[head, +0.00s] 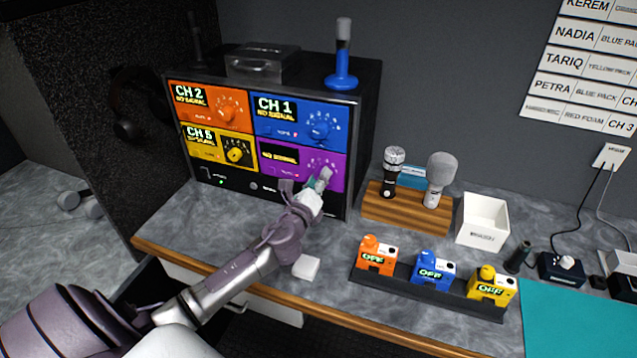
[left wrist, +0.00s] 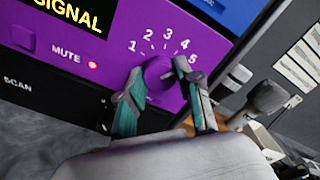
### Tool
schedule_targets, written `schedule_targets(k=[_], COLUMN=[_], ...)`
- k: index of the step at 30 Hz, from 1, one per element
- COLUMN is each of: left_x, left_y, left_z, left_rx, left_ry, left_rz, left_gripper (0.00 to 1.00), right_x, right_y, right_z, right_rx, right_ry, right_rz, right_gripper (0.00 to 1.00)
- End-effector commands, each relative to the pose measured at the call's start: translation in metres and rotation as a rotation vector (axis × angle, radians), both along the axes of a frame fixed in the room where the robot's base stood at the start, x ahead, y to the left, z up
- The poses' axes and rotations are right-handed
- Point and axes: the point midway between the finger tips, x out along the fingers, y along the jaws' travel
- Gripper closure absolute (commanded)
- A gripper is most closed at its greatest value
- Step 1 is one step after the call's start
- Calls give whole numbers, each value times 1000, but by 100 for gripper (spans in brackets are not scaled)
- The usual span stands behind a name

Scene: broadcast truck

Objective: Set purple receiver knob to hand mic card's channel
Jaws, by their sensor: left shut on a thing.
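The purple receiver (head: 276,168) is the lower right unit of the rack; its display reads "NO SIGNAL" and I see no channel number on it. Its purple knob (left wrist: 156,72) sits between my left gripper's fingers in the left wrist view, under a dial marked 1 to 5. My left gripper (head: 320,181) is shut on this knob. The knob's pointer is not clear. Name cards (head: 590,65) hang on the wall at the upper right; the lowest reads "RED FOAM" and "CH 3", its first words too small to read surely. My right gripper is not in view.
Orange (head: 208,105), blue (head: 297,118) and yellow (head: 219,147) receivers surround the purple one. Two hand mics stand in a wooden holder (head: 405,210) beside a white bin (head: 483,220). Three coloured packs stand on a dark tray (head: 430,292). A white block (head: 306,267) lies near my left arm.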

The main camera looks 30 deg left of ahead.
Motion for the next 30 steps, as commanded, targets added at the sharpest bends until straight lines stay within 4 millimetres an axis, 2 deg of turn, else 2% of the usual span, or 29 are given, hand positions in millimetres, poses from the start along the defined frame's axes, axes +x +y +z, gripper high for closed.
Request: schedule_targets(k=[18, 30], left_x=[0, 0], left_y=[1, 1], left_z=[0, 1], left_rx=[-556, -781], left_ry=[-136, -190], left_rz=[2, 2], left_gripper=[100, 100], right_x=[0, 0], right_y=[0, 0], right_z=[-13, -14], right_rx=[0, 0], right_ry=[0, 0], right_rz=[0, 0], right_gripper=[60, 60])
